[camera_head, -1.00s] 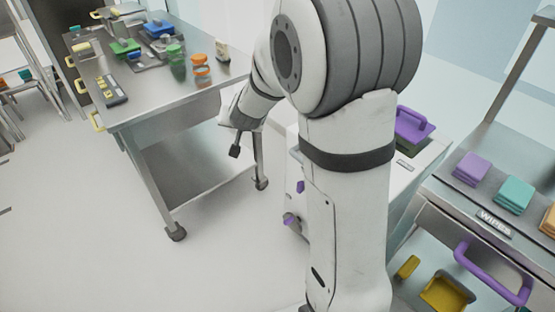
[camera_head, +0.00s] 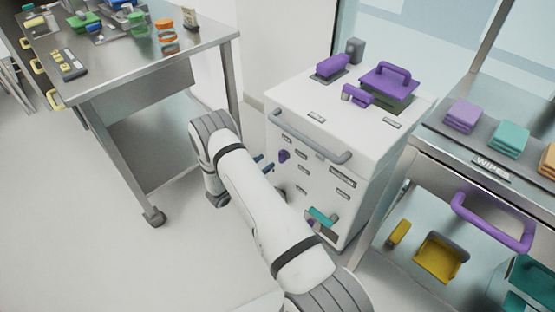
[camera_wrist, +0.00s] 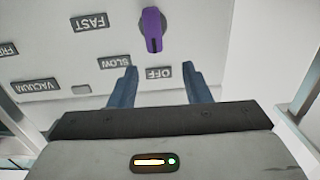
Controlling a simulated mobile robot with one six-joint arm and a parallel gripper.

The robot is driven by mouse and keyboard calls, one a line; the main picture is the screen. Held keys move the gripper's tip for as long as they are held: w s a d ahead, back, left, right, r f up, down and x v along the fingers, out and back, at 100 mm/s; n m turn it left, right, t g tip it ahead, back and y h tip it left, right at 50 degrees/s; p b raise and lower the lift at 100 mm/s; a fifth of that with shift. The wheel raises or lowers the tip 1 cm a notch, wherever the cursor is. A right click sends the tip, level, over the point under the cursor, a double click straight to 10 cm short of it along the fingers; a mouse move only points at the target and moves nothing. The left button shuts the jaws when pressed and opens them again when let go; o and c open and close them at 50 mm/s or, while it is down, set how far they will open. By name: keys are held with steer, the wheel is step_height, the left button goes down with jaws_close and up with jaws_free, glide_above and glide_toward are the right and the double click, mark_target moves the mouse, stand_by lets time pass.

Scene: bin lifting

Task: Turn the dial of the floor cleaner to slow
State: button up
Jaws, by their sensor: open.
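The floor cleaner (camera_head: 345,128) is a white cabinet with purple parts on top, right of centre in the head view. Its purple dial (camera_head: 284,156) is on the front panel. In the wrist view the dial (camera_wrist: 152,30) is at the top, its narrow end toward the OFF label (camera_wrist: 158,73). The SLOW label (camera_wrist: 114,62) and FAST label (camera_wrist: 90,22) lie to the left; the lettering is upside down. My gripper (camera_wrist: 160,74) is open and empty, its blue fingers below the dial in the wrist view, either side of OFF. In the head view my gripper (camera_head: 264,163) is beside the panel.
A grey bar handle (camera_head: 312,142) crosses the panel near the dial; a teal handle (camera_head: 320,217) sits lower. A metal table (camera_head: 140,62) stands at left, and a wipes cart (camera_head: 455,168) with a purple handle (camera_head: 492,222) close at right. Open floor lies at left.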

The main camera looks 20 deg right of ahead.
mark_target(280, 155)
steer(key=x, duration=0.7)
steer(key=shift+s+d+f, duration=0.25)
steer(key=shift+d, duration=0.25)
steer(key=shift+c, duration=0.4)
jaws_close()
steer(key=shift+a, duration=0.15)
steer(key=shift+b, duration=0.3)
